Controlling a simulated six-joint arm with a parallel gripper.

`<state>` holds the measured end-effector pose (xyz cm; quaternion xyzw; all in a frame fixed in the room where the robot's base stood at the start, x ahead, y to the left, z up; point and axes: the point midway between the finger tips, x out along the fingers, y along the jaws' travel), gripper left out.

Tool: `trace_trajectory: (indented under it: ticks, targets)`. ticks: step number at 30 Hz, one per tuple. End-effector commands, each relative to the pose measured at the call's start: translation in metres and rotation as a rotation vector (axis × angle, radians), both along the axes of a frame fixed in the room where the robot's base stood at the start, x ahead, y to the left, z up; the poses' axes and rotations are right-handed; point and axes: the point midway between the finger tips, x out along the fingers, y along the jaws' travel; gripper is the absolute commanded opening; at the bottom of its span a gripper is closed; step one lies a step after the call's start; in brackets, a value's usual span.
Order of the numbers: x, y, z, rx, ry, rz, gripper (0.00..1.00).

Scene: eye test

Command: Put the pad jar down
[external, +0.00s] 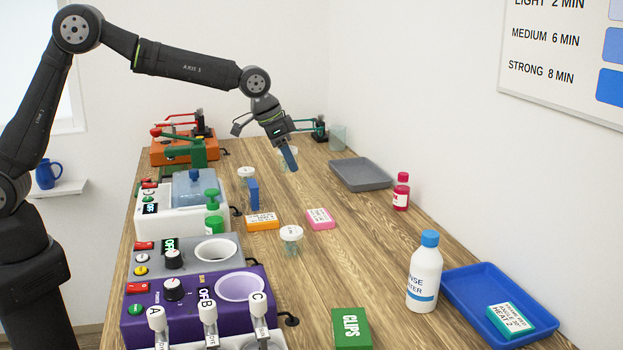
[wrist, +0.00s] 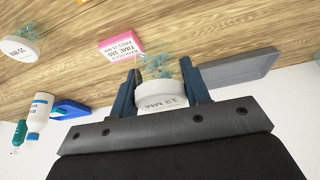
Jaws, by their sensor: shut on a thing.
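The pad jar, with a white lid marked 13 MM and a clear body, shows in the wrist view (wrist: 162,98). My gripper (wrist: 160,88) is shut on it, one blue finger on each side. In the external view my gripper (external: 289,157) hangs over the far middle of the table, left of the grey tray. There the jar is mostly hidden behind a finger. I cannot tell how far its base is from the wood.
Other white-lidded jars (external: 291,233) (external: 246,172) stand nearby. A pink box (external: 320,218) and an orange box (external: 262,222) lie nearer the camera. The grey tray (external: 361,174) is to the right. Machines (external: 197,287) line the left edge. The wood right of the pink box is clear.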

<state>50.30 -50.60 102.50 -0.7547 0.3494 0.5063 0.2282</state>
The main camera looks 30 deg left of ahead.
Motion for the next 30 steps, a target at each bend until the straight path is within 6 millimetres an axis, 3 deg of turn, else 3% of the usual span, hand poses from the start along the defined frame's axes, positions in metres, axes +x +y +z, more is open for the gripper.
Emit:
trace_trajectory:
  ticks: [9,15,22,30]
  targets:
    - [0.001,-0.086,0.003,0.001,-0.003,-0.051,0.2]
    - [-0.005,-0.129,0.003,0.001,-0.005,-0.074,0.2]
    - [0.001,-0.141,-0.003,0.003,-0.004,-0.079,0.2]
    - [0.058,-0.128,-0.038,0.002,-0.003,-0.077,0.2]
